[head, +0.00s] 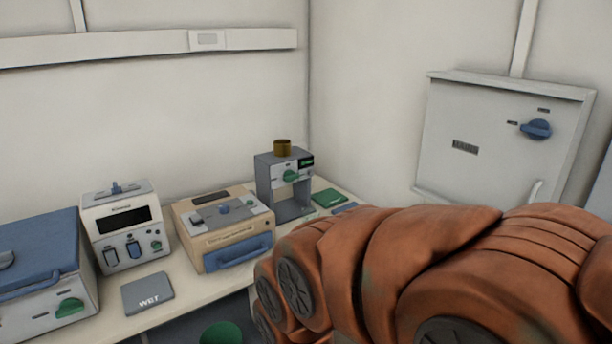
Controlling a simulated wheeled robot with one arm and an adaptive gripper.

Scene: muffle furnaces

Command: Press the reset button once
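No label reading reset is legible, so I cannot tell which control is the reset button. A white box device (99,218) with a dark display stands on the bench, with rocker switches and a small green control (156,246) on its front. Behind that, a grey device (265,172) has a green knob (290,176). My orange arm fills the lower right, apparently nearer the camera than the bench; my gripper is not visible.
A blue-topped furnace (38,245) stands at the left. A grey mat (147,293) and a green pad (329,198) lie on the bench (120,325). A grey wall cabinet (500,135) with a blue knob is at right. My arm hides the bench's right end.

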